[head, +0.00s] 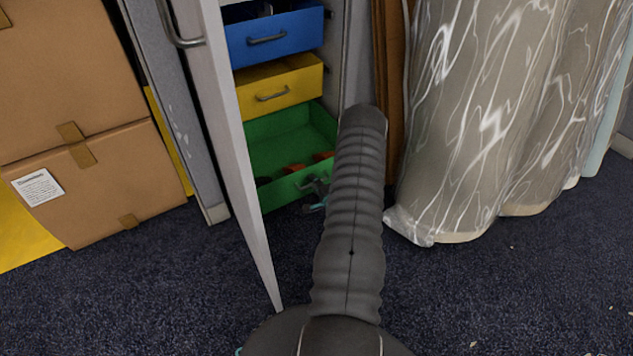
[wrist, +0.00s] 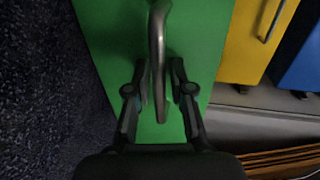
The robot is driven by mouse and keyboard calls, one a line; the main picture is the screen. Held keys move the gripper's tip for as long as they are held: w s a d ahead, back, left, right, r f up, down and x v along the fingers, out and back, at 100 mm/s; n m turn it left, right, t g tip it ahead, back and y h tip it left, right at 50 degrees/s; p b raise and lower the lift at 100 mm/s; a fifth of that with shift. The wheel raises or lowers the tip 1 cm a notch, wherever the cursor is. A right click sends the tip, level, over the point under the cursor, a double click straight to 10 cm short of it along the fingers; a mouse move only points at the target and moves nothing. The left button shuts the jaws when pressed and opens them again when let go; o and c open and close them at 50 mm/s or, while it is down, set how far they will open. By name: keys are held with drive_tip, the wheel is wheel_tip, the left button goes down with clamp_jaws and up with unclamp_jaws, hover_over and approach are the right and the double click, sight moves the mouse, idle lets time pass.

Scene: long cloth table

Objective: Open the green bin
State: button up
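The green bin (head: 285,189) is the lowest of three drawer-like bins in a cabinet. It sticks out past the cabinet, and its inside shows with a few orange-brown items (head: 296,168) in it. In the wrist view its green front (wrist: 105,30) fills the middle, with a metal handle (wrist: 159,45) standing out from it. My gripper (wrist: 158,72) has one finger on each side of the handle, with visible gaps, so it is open around it. In the head view my gripper (head: 318,187) is at the bin's front, partly hidden by my arm.
The cabinet door (head: 232,150) stands open left of the bins. A yellow bin (head: 280,86) and a blue bin (head: 275,40) sit above. Cardboard boxes (head: 95,185) stand left, a draped cloth (head: 490,110) right. Dark carpet (head: 500,290) in front is clear.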

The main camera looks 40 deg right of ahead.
drive_tip(key=shift+s+d, duration=0.1)
drive_tip(key=shift+s, duration=0.35)
drive_tip(key=v, duration=1.1)
drive_tip(key=shift+s, duration=0.15)
